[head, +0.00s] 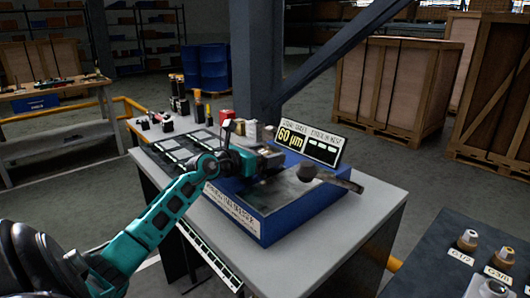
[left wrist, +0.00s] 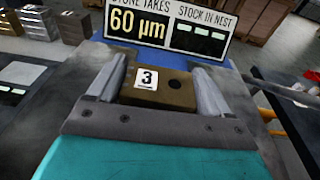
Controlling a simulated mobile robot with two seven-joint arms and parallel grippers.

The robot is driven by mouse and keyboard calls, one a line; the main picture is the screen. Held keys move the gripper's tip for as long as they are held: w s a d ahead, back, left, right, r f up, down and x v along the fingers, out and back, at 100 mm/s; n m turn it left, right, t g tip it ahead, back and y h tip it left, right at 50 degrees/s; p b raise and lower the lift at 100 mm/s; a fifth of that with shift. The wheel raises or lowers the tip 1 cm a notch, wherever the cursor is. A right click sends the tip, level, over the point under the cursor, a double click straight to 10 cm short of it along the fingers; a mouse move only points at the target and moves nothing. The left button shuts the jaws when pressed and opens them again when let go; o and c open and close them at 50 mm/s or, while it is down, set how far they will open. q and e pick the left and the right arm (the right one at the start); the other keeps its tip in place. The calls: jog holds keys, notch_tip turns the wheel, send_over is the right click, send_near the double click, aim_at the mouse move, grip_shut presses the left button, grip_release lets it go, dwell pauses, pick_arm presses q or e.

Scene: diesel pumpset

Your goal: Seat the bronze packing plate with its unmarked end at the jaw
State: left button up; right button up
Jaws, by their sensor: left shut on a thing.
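My left gripper (head: 270,156) reaches over the blue machine box (head: 262,218) on the grey bench. In the left wrist view my left gripper (left wrist: 160,92) is shut on a bronze plate (left wrist: 178,96), which lies between its two grey fingers. A white tag with a black 3 is on the left part of the plate, and a small dark hole is to its right. The plate is too small to make out in the head view. The jaw cannot be told apart in either view. My right gripper is not in view.
A sign (head: 309,142) reading 60 µm stands behind the box. A dark lever (head: 335,179) with a round knob juts over the box's right side. Dark trays (head: 172,154), bottles and small blocks stand at the bench's left and back. The front right bench top is clear.

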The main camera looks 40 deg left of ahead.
pick_arm(q)
jog(key=shift+f, duration=0.45)
jog(key=shift+f, duration=0.25)
